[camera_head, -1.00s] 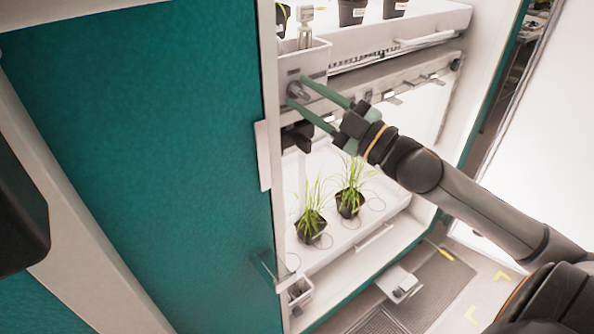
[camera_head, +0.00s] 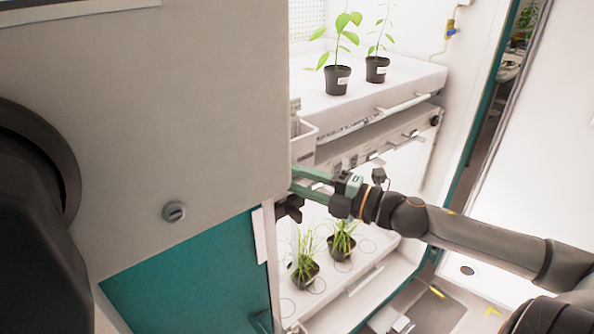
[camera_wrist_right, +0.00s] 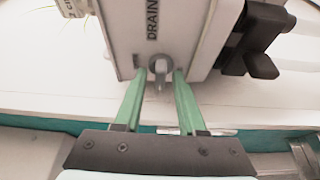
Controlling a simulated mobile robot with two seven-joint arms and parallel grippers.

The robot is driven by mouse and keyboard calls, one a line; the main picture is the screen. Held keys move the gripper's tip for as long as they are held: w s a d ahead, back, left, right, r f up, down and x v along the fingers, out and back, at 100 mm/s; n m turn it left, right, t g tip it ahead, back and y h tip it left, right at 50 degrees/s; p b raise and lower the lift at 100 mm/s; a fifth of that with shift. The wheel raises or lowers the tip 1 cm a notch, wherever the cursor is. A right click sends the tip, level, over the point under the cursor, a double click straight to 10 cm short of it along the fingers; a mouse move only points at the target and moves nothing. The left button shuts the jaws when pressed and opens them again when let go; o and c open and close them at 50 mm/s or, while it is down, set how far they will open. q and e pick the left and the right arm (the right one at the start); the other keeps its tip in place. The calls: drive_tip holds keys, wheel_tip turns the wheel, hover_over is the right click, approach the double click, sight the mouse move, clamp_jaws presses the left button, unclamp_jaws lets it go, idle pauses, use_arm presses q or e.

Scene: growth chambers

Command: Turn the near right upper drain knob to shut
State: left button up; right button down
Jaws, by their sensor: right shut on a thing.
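The drain knob (camera_wrist_right: 160,70) is a small grey knob on a pale box (camera_wrist_right: 190,35) marked DRAIN in the right wrist view. The green fingers of my right gripper (camera_wrist_right: 159,78) stand on either side of it, shut on it. Its lever points towards the gripper's palm. In the head view my right gripper (camera_head: 308,180) reaches in from the right below the upper shelf. Its fingertips and the knob are hidden there behind the cabinet's edge. My left gripper is not in view.
A black fitting (camera_wrist_right: 245,60) sits close right of the box. The cabinet side (camera_head: 190,120) blocks the left of the head view. Potted plants stand on the upper shelf (camera_head: 400,85) and the lower shelf (camera_head: 365,270). An open door (camera_head: 540,150) stands at the right.

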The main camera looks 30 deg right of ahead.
drive_tip(key=shift+d, duration=0.1)
idle(0.5)
drive_tip(key=c, duration=0.9)
unclamp_jaws()
drive_tip(key=shift+s, duration=0.1)
drive_tip(key=shift+v, duration=6.2)
